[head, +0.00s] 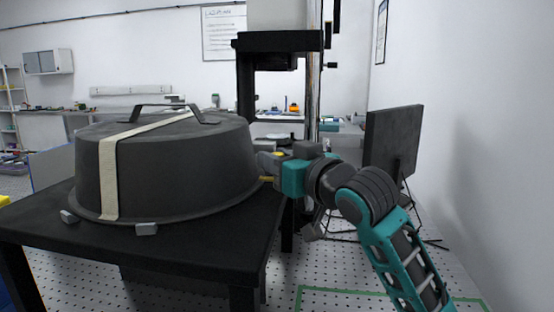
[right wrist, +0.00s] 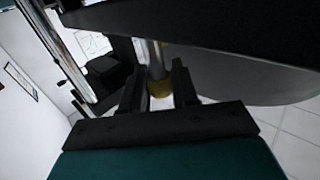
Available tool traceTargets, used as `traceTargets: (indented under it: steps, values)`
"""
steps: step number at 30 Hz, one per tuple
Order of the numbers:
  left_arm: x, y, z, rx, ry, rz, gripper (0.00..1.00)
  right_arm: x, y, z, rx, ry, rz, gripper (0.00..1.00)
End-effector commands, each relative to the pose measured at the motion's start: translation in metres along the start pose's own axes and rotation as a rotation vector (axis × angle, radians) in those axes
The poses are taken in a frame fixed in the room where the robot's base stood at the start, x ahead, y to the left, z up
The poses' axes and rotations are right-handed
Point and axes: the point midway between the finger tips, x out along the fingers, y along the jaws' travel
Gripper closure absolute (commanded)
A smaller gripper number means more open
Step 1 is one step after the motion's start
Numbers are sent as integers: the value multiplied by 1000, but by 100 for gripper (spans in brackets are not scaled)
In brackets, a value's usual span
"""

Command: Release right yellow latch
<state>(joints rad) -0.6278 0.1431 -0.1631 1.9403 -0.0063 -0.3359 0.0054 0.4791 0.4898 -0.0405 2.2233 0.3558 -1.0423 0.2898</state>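A large dark round cover (head: 185,165) with a top handle and a pale strap sits on the black table (head: 200,250). My right gripper (head: 262,168) is at the cover's right side, near its lower rim. A small yellow piece (head: 267,179), seemingly the right yellow latch, shows beside the gripper. In the right wrist view, a yellow collar (right wrist: 160,89) on a metal post stands between my two dark fingers (right wrist: 157,70). The fingers look apart, with a slight gap on the left; contact on the right is unclear. My left gripper is out of view.
Small grey blocks (head: 146,229) sit at the cover's front rim. A black frame (head: 278,42) rises behind it. A dark monitor (head: 393,140) stands right of my right arm, near the white wall. Perforated floor lies around the table.

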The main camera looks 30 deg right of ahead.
Motion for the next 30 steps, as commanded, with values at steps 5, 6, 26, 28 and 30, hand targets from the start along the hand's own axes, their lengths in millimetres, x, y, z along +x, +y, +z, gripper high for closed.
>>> traceTargets:
  steps: [5, 6, 26, 28, 30]
  values:
    - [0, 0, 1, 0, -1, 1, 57, 0, 0, 0, 1, -1, 0, 90]
    - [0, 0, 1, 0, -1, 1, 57, 0, 0, 0, 1, -1, 0, 94]
    - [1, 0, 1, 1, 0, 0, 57, 0, 2, 2, 1, -6, -167, 100]
    - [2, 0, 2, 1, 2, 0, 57, 0, 3, 2, 0, -6, -212, 100]
    - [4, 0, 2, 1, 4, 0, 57, 1, 3, 2, 0, -5, -260, 100]
